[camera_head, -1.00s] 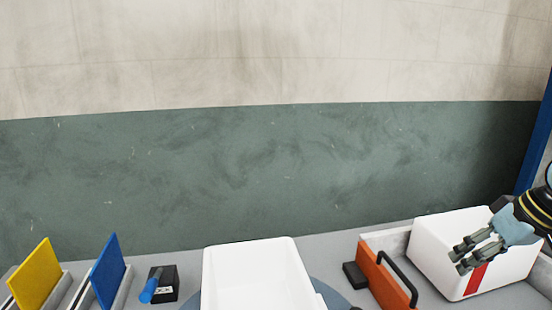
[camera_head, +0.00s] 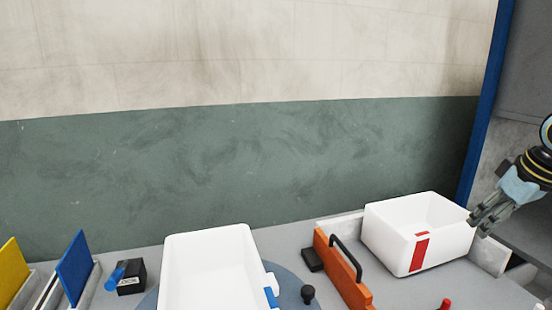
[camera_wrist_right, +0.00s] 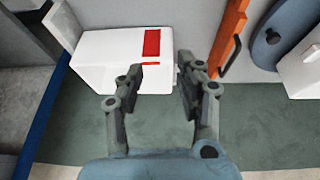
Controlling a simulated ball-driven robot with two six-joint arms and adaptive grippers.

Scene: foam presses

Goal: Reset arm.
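My right gripper (camera_head: 482,222) is at the right edge of the head view, beside the right rim of a white bin with a red stripe (camera_head: 395,240). In the right wrist view the gripper (camera_wrist_right: 160,72) has its two fingers apart with nothing between them. The same white bin (camera_wrist_right: 100,65) shows beyond the fingers there. My left gripper is not in either view.
A second white bin (camera_head: 172,275) stands on a blue-grey round plate (camera_head: 300,272). An orange panel with a black handle (camera_head: 325,255) stands between the bins. Blue (camera_head: 75,268) and yellow (camera_head: 12,270) panels and a black block (camera_head: 131,279) are at left.

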